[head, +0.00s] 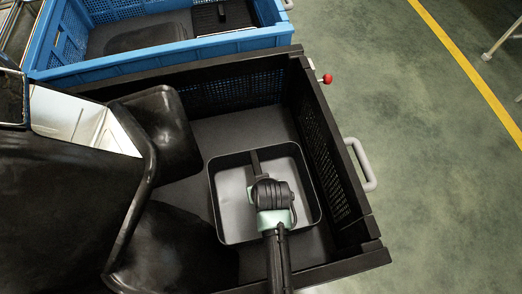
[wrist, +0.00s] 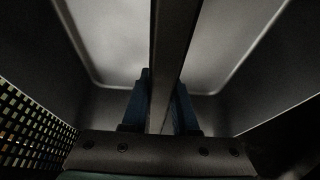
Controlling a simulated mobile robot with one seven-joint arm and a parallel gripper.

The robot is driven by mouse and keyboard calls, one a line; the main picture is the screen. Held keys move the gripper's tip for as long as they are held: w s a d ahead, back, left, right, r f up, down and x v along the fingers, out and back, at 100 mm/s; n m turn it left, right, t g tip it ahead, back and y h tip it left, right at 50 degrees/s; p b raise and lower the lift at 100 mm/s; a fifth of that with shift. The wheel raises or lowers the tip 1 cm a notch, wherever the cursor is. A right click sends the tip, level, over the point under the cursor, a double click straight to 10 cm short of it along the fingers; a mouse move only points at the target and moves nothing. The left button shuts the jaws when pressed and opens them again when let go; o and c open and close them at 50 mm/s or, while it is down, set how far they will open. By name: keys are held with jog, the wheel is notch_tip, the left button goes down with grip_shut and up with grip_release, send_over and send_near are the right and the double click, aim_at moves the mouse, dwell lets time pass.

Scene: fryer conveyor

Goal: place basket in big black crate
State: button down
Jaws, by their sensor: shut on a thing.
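The basket (head: 236,203) is a square, dark-rimmed container with a lighter grey inside. It is inside the big black crate (head: 345,168), towards the crate's right side. I cannot tell whether it touches the crate floor. My gripper (head: 262,180) is over the basket, shut on the dark bar that crosses its middle. In the wrist view my gripper (wrist: 160,105) has its two fingers on either side of the bar, with the basket's grey inside (wrist: 115,45) beyond. My wrist hides part of the bar and the basket.
A blue crate (head: 160,54) stands behind the black crate, with a dark item (head: 150,38) and a black basket (head: 222,17) inside. Dark rounded shapes cover the left of the black crate. A grey handle (head: 361,165) sticks out on its right. Open floor (head: 440,190) lies right.

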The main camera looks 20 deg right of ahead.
jog(key=shift+f, duration=0.8)
jog(key=shift+w+r, duration=0.1)
jog(key=c, duration=1.1)
grip_release()
jog(key=shift+f, duration=0.2)
jog(key=o, duration=0.4)
